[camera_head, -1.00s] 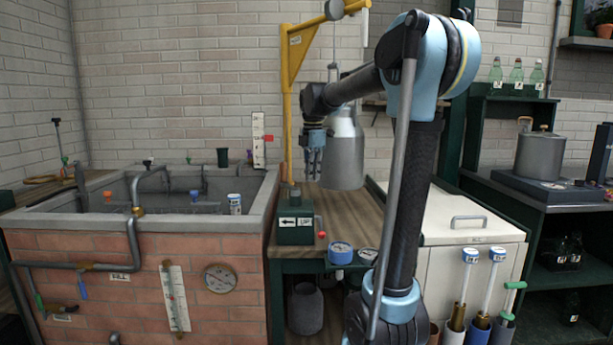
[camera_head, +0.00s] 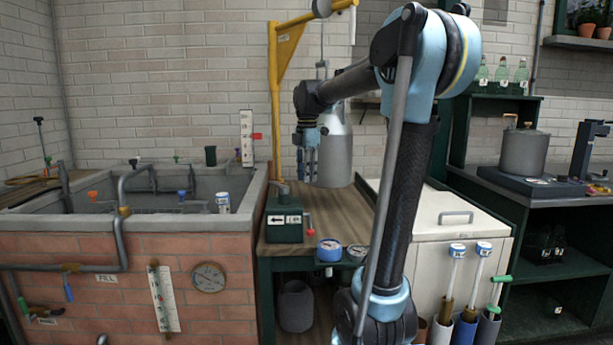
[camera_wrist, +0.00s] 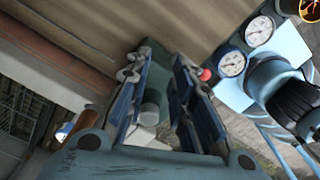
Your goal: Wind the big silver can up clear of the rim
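The big silver can (camera_head: 336,152) is upright behind my gripper, under a yellow hoist arm (camera_head: 288,45) with a line running down to its top. Its base shows just at the back of the wooden bench; I cannot tell whether it hangs clear. My gripper (camera_head: 309,178) points down over the bench, in front of the can's left side. In the wrist view its two fingers (camera_wrist: 162,62) are apart, with part of a dark green fitting (camera_wrist: 155,95) showing between them. A green box with an arrow label (camera_head: 285,226) and red knob (camera_head: 309,231) stands on the bench below.
A brick sink (camera_head: 130,225) with pipes and taps is at the left. A white lidded chest (camera_head: 440,245) and tube-held tools stand at the right. Two gauges (camera_head: 329,250) sit at the bench front; they also show in the wrist view (camera_wrist: 232,64). A pot (camera_head: 523,152) is farther right.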

